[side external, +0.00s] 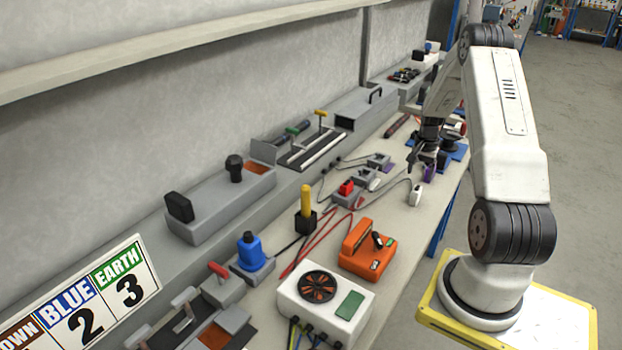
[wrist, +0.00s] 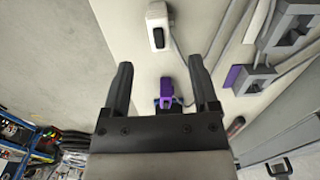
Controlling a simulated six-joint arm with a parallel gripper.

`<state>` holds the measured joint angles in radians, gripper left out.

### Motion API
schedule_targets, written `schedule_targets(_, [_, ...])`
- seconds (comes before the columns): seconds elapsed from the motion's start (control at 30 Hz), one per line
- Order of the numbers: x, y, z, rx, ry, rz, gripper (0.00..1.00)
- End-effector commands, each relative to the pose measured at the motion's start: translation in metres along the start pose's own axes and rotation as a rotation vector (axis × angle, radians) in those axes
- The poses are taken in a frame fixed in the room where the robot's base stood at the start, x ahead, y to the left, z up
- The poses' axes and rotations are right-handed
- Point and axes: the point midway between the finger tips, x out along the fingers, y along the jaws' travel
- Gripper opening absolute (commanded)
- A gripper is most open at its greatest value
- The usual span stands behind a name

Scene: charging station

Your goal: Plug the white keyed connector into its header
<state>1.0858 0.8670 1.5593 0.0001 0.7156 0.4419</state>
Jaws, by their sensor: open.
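The white connector (side external: 416,195) lies on the bench at the end of a grey cable. In the wrist view it is a white block with a black part (wrist: 158,28), beyond my fingertips. A grey block with a white piece at its side (side external: 365,177) appears to be its header; it also shows at the upper right of the wrist view (wrist: 291,27). My gripper (side external: 424,160) is open, and nothing is seen held in it. In the wrist view a purple connector (wrist: 167,90) appears between the fingers (wrist: 160,68); whether it is at finger height cannot be told.
Another grey block with a purple piece (wrist: 250,80) is at the right in the wrist view. A red plug (side external: 346,187), an orange device (side external: 367,249) and a white fan box (side external: 325,305) stand nearer. Bare bench surrounds the white connector; grey cables cross nearby.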

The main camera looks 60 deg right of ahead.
Motion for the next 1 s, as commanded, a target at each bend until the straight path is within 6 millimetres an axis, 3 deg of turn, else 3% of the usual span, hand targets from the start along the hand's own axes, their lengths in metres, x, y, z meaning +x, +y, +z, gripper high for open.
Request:
schedule_targets(0.33, [0.023, 0.0, 0.0, -0.003, -0.001, 0.0, 0.76])
schedule_targets(0.67, [0.029, 0.0, 0.0, -0.003, 0.0, 0.0, 0.76])
schedule_targets(1.0, [0.061, 0.001, -0.001, -0.004, -0.001, 0.001, 0.76])
